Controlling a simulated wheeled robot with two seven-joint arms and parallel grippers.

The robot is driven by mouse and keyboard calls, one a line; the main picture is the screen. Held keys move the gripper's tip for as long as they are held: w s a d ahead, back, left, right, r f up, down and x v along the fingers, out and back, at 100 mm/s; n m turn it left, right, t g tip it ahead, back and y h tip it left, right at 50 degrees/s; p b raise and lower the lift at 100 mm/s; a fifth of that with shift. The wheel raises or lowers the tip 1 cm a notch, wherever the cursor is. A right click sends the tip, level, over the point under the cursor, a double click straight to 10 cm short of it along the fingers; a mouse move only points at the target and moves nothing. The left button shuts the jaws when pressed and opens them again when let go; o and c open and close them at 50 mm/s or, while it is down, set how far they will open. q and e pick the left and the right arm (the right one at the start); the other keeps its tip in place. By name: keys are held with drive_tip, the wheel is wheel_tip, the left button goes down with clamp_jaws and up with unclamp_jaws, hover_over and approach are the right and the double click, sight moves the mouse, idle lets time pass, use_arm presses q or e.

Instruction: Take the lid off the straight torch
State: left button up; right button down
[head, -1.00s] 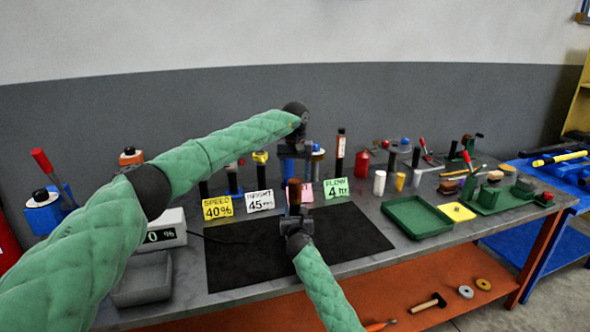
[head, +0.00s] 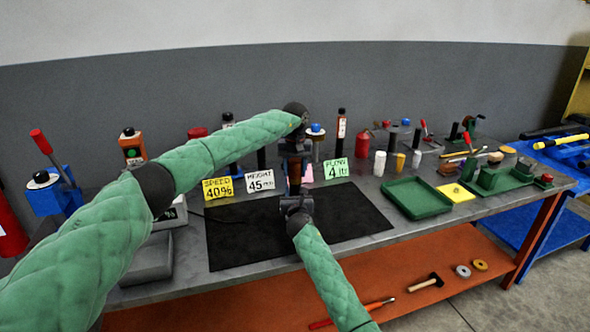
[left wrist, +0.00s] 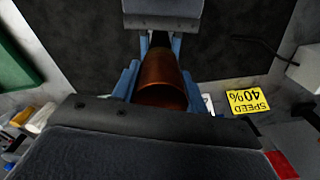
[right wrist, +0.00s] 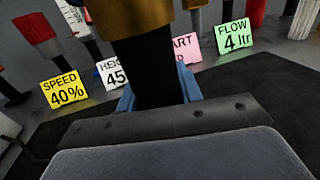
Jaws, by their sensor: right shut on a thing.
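The straight torch stands upright between my two grippers in the head view, with a copper-brown upper part (head: 294,168) and a dark body below. My right gripper (head: 295,203) is shut on the black body (right wrist: 155,75), which shows between its blue fingers in the right wrist view. My left gripper (head: 295,150) is above, pointing down. In the left wrist view its blue fingers stand on either side of the copper-brown part (left wrist: 162,78) and look open, with contact hard to judge. The join between lid and body is hidden.
A black mat (head: 345,220) lies beneath the grippers. Cards stand behind it, including a yellow speed card (head: 218,188) and a green flow card (head: 336,169). Bottles and cylinders line the back. A green tray (head: 416,198) is on the right, a grey bin (head: 147,260) on the left.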

use_arm(q)
drive_tip(key=shift+c, duration=0.5)
use_arm(e)
drive_tip(key=shift+r, duration=0.1)
use_arm(q)
drive_tip(key=n, duration=0.3)
drive_tip(key=shift+n, duration=0.3)
drive_tip(key=n, duration=1.8)
drive_tip(key=shift+r, duration=0.1)
use_arm(e)
drive_tip(key=shift+a, duration=0.1)
use_arm(q)
drive_tip(key=n, duration=0.7)
drive_tip(key=shift+w, duration=0.1)
drive_tip(key=n, duration=0.5)
drive_tip(key=shift+n, duration=0.3)
use_arm(e)
drive_tip(key=shift+s, duration=0.1)
use_arm(q)
drive_tip(key=n, duration=0.6)
drive_tip(key=shift+n, duration=0.4)
drive_tip(key=n, duration=1.3)
drive_tip(key=shift+r, duration=0.1)
drive_tip(key=shift+r, duration=0.25)
